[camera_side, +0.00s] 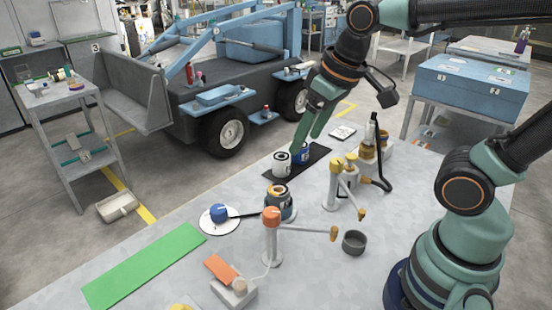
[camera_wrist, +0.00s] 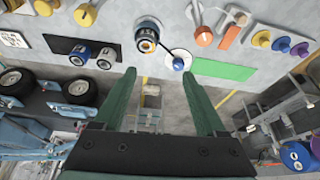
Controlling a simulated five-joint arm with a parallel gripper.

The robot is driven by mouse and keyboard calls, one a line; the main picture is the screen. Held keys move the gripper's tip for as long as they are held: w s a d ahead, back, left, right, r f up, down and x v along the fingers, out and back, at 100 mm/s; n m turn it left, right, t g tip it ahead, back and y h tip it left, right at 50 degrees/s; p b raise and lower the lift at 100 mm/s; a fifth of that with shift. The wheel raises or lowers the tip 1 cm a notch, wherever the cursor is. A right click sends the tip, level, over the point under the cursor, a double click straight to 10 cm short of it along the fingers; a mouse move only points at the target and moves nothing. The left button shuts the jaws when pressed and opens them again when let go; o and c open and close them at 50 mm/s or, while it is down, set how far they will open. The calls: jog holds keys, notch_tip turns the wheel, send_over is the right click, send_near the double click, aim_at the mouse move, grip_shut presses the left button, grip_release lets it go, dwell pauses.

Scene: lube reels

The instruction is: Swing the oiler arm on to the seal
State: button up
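My gripper (camera_side: 308,136) hangs above the far edge of the table near the two cans, apart from everything. In the wrist view its two green fingers (camera_wrist: 160,76) are spread with nothing between them. An orange-knobbed post (camera_side: 271,232) carries a thin level arm (camera_side: 312,230) with a yellow tip, pointing right toward a dark grey cup (camera_side: 353,242). A blue-grey canister (camera_side: 281,203) with an orange ring on top stands behind that post; it shows in the wrist view (camera_wrist: 147,38). I cannot tell for certain which parts are the oiler arm and the seal.
A white disc (camera_side: 212,224) bears a blue knob (camera_side: 219,212) with a black bar toward the canister. Two cans stand on a black mat (camera_side: 313,155). A yellow-tipped pump post (camera_side: 333,193) stands at right. A bare green strip (camera_side: 145,265) lies at front left.

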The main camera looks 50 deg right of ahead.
aim_at(271, 212)
jog(key=w+a+f+n+g, duration=0.1)
jog(key=a+n+g, duration=0.25)
jog(key=a, duration=0.55)
jog(key=shift+m+g, duration=0.25)
jog(key=shift+g, duration=0.1)
notch_tip(271, 212, down, 12)
jog(key=shift+w+d, duration=0.15)
grip_shut()
dwell(1.0)
